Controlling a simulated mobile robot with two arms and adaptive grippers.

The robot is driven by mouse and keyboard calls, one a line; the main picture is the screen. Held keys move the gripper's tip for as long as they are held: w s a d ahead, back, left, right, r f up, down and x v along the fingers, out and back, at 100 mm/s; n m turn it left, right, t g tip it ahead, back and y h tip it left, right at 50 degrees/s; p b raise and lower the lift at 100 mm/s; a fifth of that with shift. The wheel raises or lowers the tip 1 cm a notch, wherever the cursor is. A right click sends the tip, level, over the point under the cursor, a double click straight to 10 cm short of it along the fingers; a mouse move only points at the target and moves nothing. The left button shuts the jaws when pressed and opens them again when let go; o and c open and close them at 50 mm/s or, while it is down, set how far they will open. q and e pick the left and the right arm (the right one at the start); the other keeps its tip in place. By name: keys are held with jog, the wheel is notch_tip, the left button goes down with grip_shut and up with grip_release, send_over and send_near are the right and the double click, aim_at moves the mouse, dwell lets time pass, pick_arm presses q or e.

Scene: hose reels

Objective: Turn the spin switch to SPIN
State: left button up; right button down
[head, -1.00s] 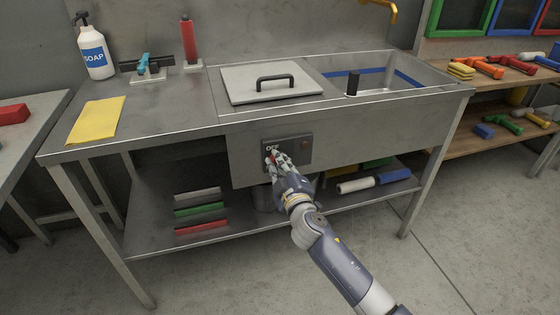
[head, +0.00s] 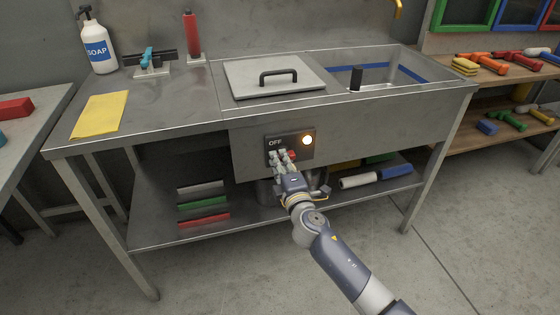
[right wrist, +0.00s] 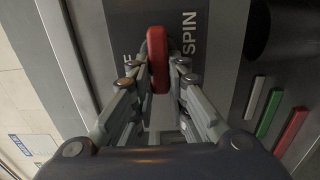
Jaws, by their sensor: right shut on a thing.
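The spin switch is a red lever (right wrist: 158,50) on a dark panel (head: 297,135) on the front of the steel sink bench. In the head view the lever (head: 292,154) shows by my fingertips, right of the white OFF label. In the right wrist view it lies beside the word SPIN (right wrist: 189,33); a label on its other side is mostly hidden. An indicator lamp (head: 307,140) on the panel glows. My right gripper (head: 284,155) is shut on the lever, with one finger on each side in the right wrist view. My left gripper is not in view.
A lid with a black handle (head: 279,75) covers one basin; an open basin (head: 385,73) is beside it. A yellow cloth (head: 99,115) and soap bottle (head: 98,48) stand on the left. The lower shelf (head: 160,222) holds coloured bars and rolls.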

jog(key=shift+f, duration=0.1)
dwell(0.3)
jog(key=c, duration=1.6)
grip_release()
jog(key=shift+o, duration=0.2)
jog(key=v, duration=1.2)
